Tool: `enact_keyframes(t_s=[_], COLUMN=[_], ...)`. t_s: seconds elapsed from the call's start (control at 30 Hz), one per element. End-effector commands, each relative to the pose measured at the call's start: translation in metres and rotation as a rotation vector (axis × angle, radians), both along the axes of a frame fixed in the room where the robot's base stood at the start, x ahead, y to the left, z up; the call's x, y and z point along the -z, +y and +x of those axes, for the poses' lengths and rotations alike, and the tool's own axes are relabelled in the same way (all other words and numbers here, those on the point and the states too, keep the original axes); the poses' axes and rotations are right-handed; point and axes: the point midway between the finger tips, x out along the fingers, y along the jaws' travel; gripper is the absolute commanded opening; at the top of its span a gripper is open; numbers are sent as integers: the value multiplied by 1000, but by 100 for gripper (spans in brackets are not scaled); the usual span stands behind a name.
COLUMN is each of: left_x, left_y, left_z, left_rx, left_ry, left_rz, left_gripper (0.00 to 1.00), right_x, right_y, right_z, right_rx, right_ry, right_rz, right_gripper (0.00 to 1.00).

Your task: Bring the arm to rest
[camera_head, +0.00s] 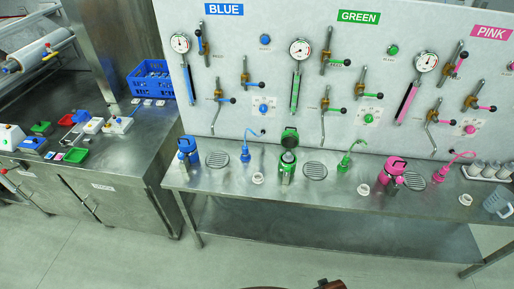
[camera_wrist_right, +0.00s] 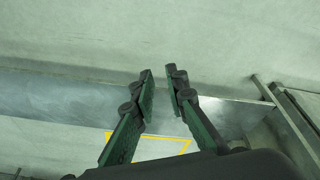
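My right gripper (camera_wrist_right: 162,80) shows in the right wrist view. Its two dark fingers with green inner pads stand apart with a gap between the tips, and nothing is held between them. Behind them lie the pale floor and a grey metal strip. My left gripper is not in view. In the head view neither gripper can be made out; only a small dark part of me shows at the bottom edge. The blue drum (camera_head: 188,149), the green drum (camera_head: 289,150) with its lid up and the pink drum (camera_head: 394,169) stand on the steel bench (camera_head: 270,186).
A panel (camera_head: 280,60) with gauges and valves rises behind the bench. A jug (camera_head: 497,202) stands at the bench's right end. A cabinet (camera_head: 120,170) at left carries a blue crate (camera_head: 152,80) and small boxes. The floor (camera_head: 200,262) in front is clear.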

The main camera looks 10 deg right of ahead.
Motion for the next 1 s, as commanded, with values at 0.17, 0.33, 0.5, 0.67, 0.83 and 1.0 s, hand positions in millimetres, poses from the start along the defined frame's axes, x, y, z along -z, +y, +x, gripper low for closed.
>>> enact_keyframes(t_s=[0.17, 0.33, 0.5, 0.67, 0.83, 1.0], left_x=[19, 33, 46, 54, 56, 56], left_y=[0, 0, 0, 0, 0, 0], left_z=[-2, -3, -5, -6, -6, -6], left_rx=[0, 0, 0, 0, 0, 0], left_ry=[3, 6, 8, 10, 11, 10], left_rz=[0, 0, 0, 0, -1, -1], left_gripper=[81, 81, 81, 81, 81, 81], right_x=[120, 212, 282, 317, 329, 330], right_y=[5, 9, 9, 7, 7, 7], right_z=[-34, -85, -150, -200, -224, -227], right_rx=[-19, -39, -58, -72, -79, -79], right_ry=[54, 95, 134, 158, 167, 167], right_rz=[8, 13, 16, 17, 18, 18], right_gripper=[13, 13, 13, 13, 13, 13])
